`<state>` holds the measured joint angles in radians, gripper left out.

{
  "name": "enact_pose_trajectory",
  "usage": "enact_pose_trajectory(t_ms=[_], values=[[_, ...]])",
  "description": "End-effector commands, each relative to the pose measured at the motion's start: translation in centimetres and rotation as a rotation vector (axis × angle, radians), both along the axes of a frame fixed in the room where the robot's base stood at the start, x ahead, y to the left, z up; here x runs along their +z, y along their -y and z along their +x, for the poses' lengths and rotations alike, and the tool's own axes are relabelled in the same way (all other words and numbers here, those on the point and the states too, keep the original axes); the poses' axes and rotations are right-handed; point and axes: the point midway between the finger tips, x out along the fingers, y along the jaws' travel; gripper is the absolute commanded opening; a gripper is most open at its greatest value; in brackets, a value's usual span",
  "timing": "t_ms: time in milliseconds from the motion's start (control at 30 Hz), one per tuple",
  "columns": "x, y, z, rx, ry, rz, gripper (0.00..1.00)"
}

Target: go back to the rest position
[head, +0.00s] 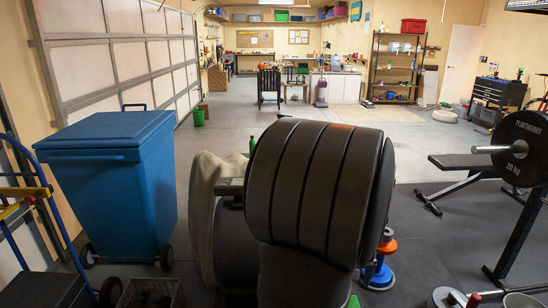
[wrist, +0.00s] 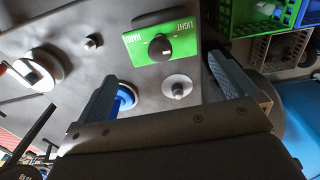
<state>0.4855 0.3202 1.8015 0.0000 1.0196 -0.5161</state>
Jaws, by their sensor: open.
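My gripper (wrist: 162,68) shows in the wrist view with its two dark fingers spread wide and nothing held between them.
A blue wheeled bin (head: 112,185) stands left, a blue hand truck (head: 45,190) at far left. A dark crate (head: 150,293) is at the bottom. An orange and blue stack (head: 380,272) stands right of my arm. A weight plate (head: 512,148) and bench (head: 465,162) are at right.

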Motion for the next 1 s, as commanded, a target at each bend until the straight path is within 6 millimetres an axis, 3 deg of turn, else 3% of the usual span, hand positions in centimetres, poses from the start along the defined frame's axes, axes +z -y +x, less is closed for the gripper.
enact_pose_trajectory(t_ms=[267, 1000], values=[[-5.5, -0.1, -0.1, 0.000, -0.006, 0.003, 1.00], [-5.5, 0.0, 0.0, -0.515, 0.000, 0.000, 1.00]])
